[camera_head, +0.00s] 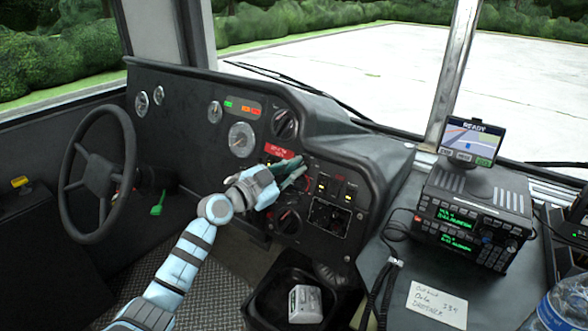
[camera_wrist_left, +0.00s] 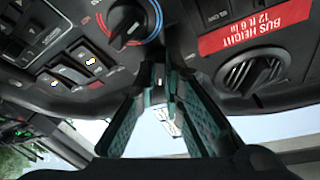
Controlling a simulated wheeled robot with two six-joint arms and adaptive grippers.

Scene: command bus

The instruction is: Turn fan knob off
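My left gripper (camera_head: 303,164) reaches to the dashboard panel from the left, by the red label. Its teal fingers come together at the tips in the left wrist view (camera_wrist_left: 163,72), with nothing seen between them. A black round knob (camera_wrist_left: 130,20) with a red and blue arc is beside the fingertips there, apart from them in the picture. In the head view the gripper partly covers this area. Another round knob (camera_head: 289,222) sits lower on the panel. I cannot read which knob is the fan's. My right gripper is out of view.
A round vent (camera_wrist_left: 252,74) and a red height label (camera_wrist_left: 262,28) are near the fingers. Rocker switches (camera_wrist_left: 68,74) are beside the knob. The steering wheel (camera_head: 97,180) is left, a radio unit (camera_head: 470,215) right, and a dark bin (camera_head: 262,305) below.

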